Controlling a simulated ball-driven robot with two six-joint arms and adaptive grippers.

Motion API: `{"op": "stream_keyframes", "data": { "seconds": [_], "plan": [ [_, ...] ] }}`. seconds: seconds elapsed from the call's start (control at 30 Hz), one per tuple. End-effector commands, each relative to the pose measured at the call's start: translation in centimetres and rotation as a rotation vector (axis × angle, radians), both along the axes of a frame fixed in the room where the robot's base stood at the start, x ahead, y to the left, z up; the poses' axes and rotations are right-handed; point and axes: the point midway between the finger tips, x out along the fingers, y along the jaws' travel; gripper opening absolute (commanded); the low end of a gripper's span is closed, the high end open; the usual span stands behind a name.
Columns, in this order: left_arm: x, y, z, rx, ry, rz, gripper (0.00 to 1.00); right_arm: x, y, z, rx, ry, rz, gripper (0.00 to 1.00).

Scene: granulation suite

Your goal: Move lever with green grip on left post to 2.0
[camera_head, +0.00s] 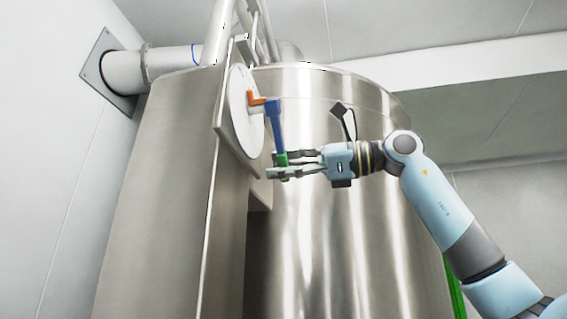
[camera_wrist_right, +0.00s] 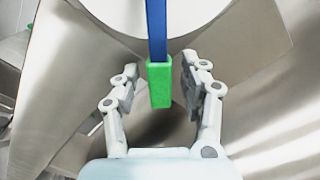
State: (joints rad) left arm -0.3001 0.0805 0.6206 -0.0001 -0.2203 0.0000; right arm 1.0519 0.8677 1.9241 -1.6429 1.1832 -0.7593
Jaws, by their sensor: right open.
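The lever has a blue arm (camera_head: 274,125) that hangs down from an orange piece (camera_head: 258,99) on a white round dial (camera_head: 242,110). Its green grip (camera_head: 281,159) is at the lower end. The dial's markings cannot be read. My right gripper (camera_head: 276,164) is at the grip. In the right wrist view, the green grip (camera_wrist_right: 159,84) lies between the two open fingers of my right gripper (camera_wrist_right: 158,82), with a gap on the left and a smaller one on the right. The blue arm (camera_wrist_right: 156,30) runs up from it. My left gripper is not in view.
The dial sits on a narrow grey panel (camera_head: 219,125) beside a large steel vessel (camera_head: 330,230). A pipe (camera_head: 165,62) runs from the left wall to the vessel's top. A green upright strip (camera_head: 455,290) shows behind my right arm.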

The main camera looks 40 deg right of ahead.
Motion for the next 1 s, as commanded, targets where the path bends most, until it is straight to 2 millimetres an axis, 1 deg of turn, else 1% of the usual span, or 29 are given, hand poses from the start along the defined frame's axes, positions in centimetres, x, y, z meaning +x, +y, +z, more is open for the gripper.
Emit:
{"op": "stream_keyframes", "data": {
  "seconds": [0.07, 0.1, 0.4, 0.43, 0.83, 1.0],
  "plan": [
    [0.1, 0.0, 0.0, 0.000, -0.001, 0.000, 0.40, 0.0, 0.0, 0.0, 0.000, 0.000, 0.000, 0.44],
    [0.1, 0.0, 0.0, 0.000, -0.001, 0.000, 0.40, 0.0, 0.0, 0.0, 0.000, 0.000, 0.000, 0.42],
    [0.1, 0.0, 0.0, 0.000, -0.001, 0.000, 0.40, 0.0, 0.0, 0.0, 0.000, 0.000, 0.000, 0.02],
    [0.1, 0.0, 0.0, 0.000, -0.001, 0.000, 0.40, 0.0, 0.0, 0.0, 0.000, 0.000, 0.000, 0.00],
    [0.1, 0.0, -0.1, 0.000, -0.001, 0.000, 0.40, 0.0, -0.1, 0.0, 0.001, 0.001, 0.000, 0.00],
    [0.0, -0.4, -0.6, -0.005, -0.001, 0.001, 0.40, 0.0, -1.1, -0.4, 0.019, 0.019, -0.002, 0.00]
  ]
}}
